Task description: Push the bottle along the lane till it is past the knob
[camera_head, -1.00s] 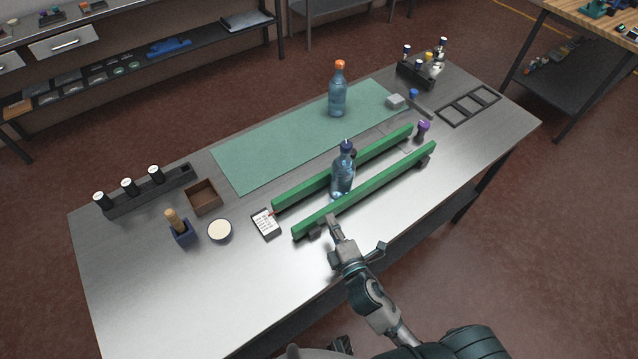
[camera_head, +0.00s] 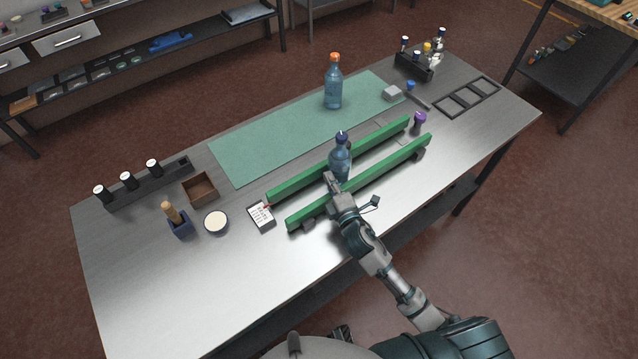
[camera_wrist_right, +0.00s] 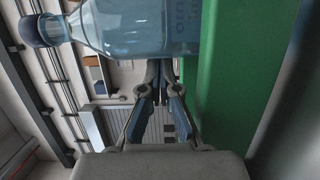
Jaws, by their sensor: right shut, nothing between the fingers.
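The clear blue bottle with a dark blue cap (camera_head: 340,158) stands upright in the lane between two green rails, the near rail (camera_head: 385,170) and the far rail (camera_head: 380,141). The purple-topped knob (camera_head: 418,121) is by the lane's right end, well right of the bottle. My right gripper (camera_head: 329,179) is shut and empty, reaching over the near rail to the bottle's left side. In the wrist view the bottle (camera_wrist_right: 135,28) lies just beyond the fingertips (camera_wrist_right: 160,68); I cannot tell whether they touch. My left gripper is not in view.
A second blue bottle with an orange cap (camera_head: 333,82) stands on the green mat (camera_head: 265,147) behind the lane. A notepad (camera_head: 260,215) lies off the lane's left end, with a bowl (camera_head: 216,222) beyond it. The table's front left is clear.

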